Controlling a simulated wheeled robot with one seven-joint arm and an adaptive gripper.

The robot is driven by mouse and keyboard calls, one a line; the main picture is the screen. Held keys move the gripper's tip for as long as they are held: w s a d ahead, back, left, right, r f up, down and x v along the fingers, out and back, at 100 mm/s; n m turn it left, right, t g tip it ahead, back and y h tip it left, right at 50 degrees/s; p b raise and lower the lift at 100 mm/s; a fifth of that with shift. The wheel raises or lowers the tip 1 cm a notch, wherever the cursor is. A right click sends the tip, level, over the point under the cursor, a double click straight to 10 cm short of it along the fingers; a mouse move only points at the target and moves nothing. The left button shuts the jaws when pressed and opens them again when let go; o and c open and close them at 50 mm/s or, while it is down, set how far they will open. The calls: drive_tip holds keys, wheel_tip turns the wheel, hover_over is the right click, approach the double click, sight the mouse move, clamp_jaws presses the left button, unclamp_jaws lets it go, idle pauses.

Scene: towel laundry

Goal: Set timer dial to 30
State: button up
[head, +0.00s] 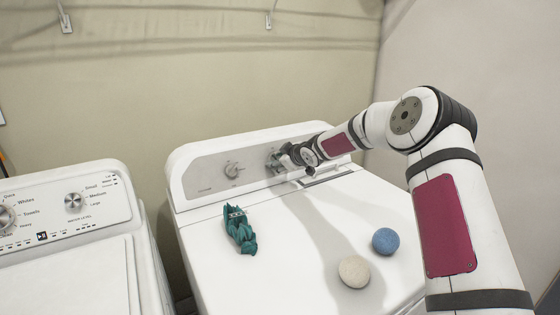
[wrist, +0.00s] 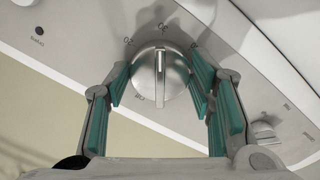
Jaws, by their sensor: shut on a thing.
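The timer dial (wrist: 160,76) is a round silver knob on the dryer's grey control panel, in the middle of the wrist view. In the head view my gripper (head: 284,158) is at the right part of the panel and largely hides the dial.
Another knob (head: 232,170) sits left on the dryer panel. A crumpled teal item (head: 240,230), a blue ball (head: 385,241) and a cream ball (head: 354,271) lie on the dryer top (head: 290,260). A washer (head: 70,255) stands at left; a wall is close behind.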

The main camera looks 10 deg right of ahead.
drive_tip(key=shift+f+m, duration=0.1)
drive_tip(key=shift+m, duration=0.3)
drive_tip(key=o, duration=1.2)
drive_tip(key=shift+c, duration=0.2)
drive_tip(key=v, duration=1.2)
